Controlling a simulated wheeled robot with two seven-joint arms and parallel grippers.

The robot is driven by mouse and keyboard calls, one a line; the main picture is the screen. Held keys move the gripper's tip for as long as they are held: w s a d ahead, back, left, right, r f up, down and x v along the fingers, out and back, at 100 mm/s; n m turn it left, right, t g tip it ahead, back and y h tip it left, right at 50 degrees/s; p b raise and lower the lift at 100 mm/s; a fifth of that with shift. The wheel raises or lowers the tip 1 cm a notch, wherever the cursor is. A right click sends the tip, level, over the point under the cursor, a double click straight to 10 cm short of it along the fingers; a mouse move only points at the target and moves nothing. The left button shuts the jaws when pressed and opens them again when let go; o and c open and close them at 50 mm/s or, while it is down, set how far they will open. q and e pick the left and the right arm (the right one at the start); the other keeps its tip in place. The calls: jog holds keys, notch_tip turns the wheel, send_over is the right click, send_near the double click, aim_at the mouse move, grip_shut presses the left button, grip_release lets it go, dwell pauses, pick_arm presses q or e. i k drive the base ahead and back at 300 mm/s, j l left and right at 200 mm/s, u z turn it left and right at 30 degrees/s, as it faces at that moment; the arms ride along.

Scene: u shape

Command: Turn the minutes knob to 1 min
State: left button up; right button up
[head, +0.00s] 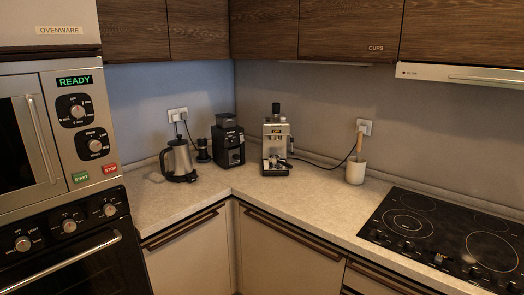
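A built-in microwave stands at the left of the head view, with a control panel (62,92) on its right side. Its display (75,80) reads READY in green. Below it are two round knobs on black dials, an upper knob (78,112) and a lower knob (95,146). The dial markings are too small to read surely, so I cannot tell which is the minutes knob or its exact setting. A green START button (81,177) and a red STOP button (110,168) sit below. Neither gripper is in view.
The microwave door handle (40,138) stands out left of the knobs. Below is an oven with several knobs and a handle (60,262). A kettle (178,160), grinder (228,145) and espresso machine (276,145) stand on the corner counter. A cooktop (440,232) is at right.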

aim_at(78, 111)
jog(key=u, duration=1.6)
